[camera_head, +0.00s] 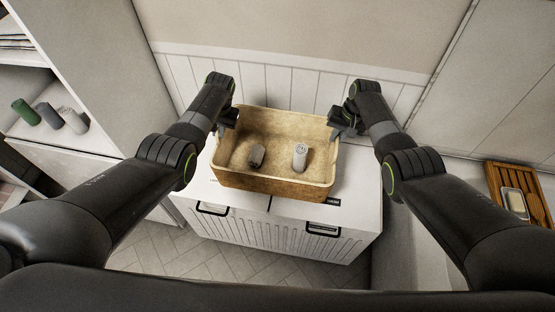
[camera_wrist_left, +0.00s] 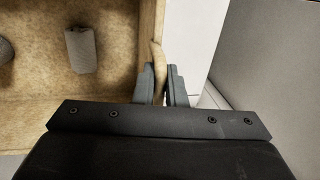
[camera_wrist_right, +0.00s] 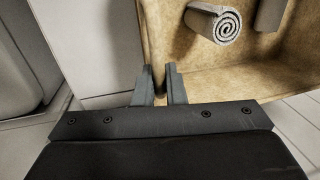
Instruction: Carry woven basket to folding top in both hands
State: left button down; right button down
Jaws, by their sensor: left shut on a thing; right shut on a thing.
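The woven basket (camera_head: 275,190), tan and open-topped, is level at the middle of the head view, over a white folding top (camera_head: 357,185). I cannot tell whether it rests on it or hangs just above. My left gripper (camera_head: 231,121) is shut on its left wall, whose rim shows between the fingers in the left wrist view (camera_wrist_left: 159,72). My right gripper (camera_head: 342,124) is shut on its right wall, also seen in the right wrist view (camera_wrist_right: 160,80). A dark rolled towel (camera_head: 257,156) and a light rolled towel (camera_head: 300,157) lie inside, apart.
The white unit has a ribbed front (camera_head: 270,232) with dark-framed latches. A shelf at left holds green, grey and light rolls (camera_head: 25,112). A slatted wooden tray (camera_head: 533,195) is at far right. A panelled wall (camera_head: 290,85) stands close behind the basket.

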pick_arm(q)
jog(key=shift+r, duration=0.4)
pick_arm(e)
jog(key=shift+r, duration=0.4)
pick_arm(q)
jog(key=shift+f, duration=0.1)
pick_arm(e)
jog(key=shift+f, duration=0.1)
